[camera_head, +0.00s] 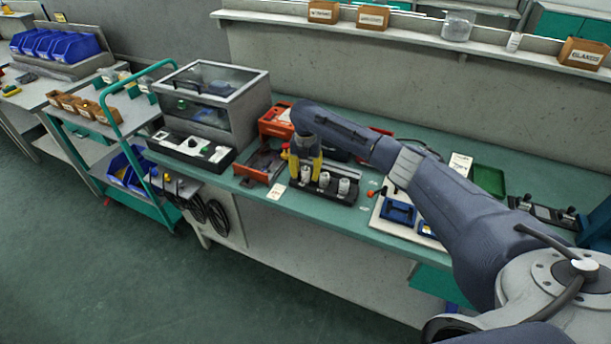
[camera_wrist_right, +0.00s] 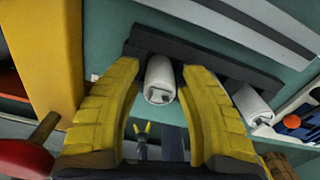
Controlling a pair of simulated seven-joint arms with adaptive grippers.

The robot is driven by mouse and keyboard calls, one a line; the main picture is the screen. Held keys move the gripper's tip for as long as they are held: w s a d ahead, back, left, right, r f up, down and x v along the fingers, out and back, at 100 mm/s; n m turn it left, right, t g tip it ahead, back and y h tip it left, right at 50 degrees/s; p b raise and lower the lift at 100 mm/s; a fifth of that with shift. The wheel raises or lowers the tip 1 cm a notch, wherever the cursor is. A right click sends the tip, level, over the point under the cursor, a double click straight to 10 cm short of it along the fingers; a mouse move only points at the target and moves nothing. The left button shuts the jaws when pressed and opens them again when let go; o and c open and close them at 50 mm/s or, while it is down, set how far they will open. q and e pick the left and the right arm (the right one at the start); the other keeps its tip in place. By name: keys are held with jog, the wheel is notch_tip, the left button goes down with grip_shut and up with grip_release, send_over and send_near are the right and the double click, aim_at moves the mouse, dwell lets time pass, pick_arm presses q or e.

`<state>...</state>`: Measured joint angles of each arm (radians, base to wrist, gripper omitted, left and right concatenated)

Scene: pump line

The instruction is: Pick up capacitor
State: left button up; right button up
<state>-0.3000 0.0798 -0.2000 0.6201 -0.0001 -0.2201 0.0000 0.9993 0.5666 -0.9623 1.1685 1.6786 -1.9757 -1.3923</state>
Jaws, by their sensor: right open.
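White cylindrical capacitors stand in a row in a black rack (camera_head: 335,196) on the bench. The middle capacitor (camera_head: 324,179) and the right-hand capacitor (camera_head: 344,186) show clearly. My right gripper (camera_head: 305,172) is over the rack's left end, its yellow fingers pointing down around the left capacitor. In the right wrist view, the open right gripper (camera_wrist_right: 160,72) has one white capacitor (camera_wrist_right: 159,82) between its fingers, with gaps on both sides. Another capacitor (camera_wrist_right: 252,104) sits to the right in that view. My left gripper is not in view.
A glass-lidded case (camera_head: 215,90) and a black tray (camera_head: 190,150) stand left of the rack. An orange-red bin (camera_head: 275,121) is behind it. A white board with a blue block (camera_head: 398,212) lies to the right. A green tray (camera_head: 488,180) is farther right.

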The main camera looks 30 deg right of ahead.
aim_at(306, 167)
grip_shut()
dwell(0.3)
dwell(0.4)
notch_tip(306, 167, up, 25)
dwell(1.4)
